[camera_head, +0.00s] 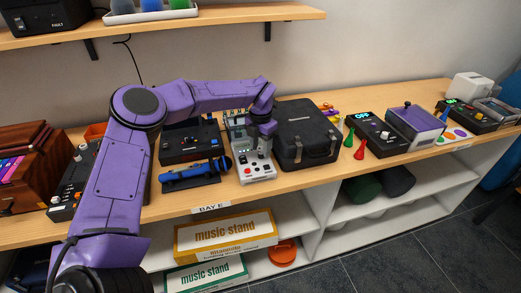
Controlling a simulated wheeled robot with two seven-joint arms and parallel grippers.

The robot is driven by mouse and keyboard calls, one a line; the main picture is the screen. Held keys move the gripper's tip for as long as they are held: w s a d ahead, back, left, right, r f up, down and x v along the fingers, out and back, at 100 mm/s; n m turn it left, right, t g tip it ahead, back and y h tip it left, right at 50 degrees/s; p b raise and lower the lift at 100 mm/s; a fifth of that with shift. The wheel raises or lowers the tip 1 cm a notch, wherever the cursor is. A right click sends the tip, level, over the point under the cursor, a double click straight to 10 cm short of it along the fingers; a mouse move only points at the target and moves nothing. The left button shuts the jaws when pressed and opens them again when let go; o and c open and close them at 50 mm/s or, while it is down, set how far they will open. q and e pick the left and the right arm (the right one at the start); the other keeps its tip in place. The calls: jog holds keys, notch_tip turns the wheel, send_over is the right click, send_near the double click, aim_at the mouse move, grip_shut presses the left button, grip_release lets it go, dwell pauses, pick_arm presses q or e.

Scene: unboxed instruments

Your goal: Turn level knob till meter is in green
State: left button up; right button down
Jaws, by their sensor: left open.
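My left arm reaches across the bench, and my left gripper (266,133) points down over a small white-and-grey panel device (255,173). The gripper is open, and I cannot tell whether its fingers touch anything. The device has red and dark buttons and small knobs on its top. Its back part is partly hidden by my arm and gripper. I cannot make out which knob is the level knob, nor a meter needle or green band. My right gripper is not in view.
A black hard case (307,135) stands close to the right of the device. A blue microphone-like item (195,174) lies on a dark stand to the left, before a black box (190,141). A shelf (200,23) runs above.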

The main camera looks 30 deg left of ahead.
aim_at(260, 153)
pick_arm(q)
notch_tip(260, 153, up, 9)
jog(key=b, duration=0.1)
jog(key=shift+s+r, duration=0.1)
jog(key=shift+r, duration=0.05)
dwell(0.3)
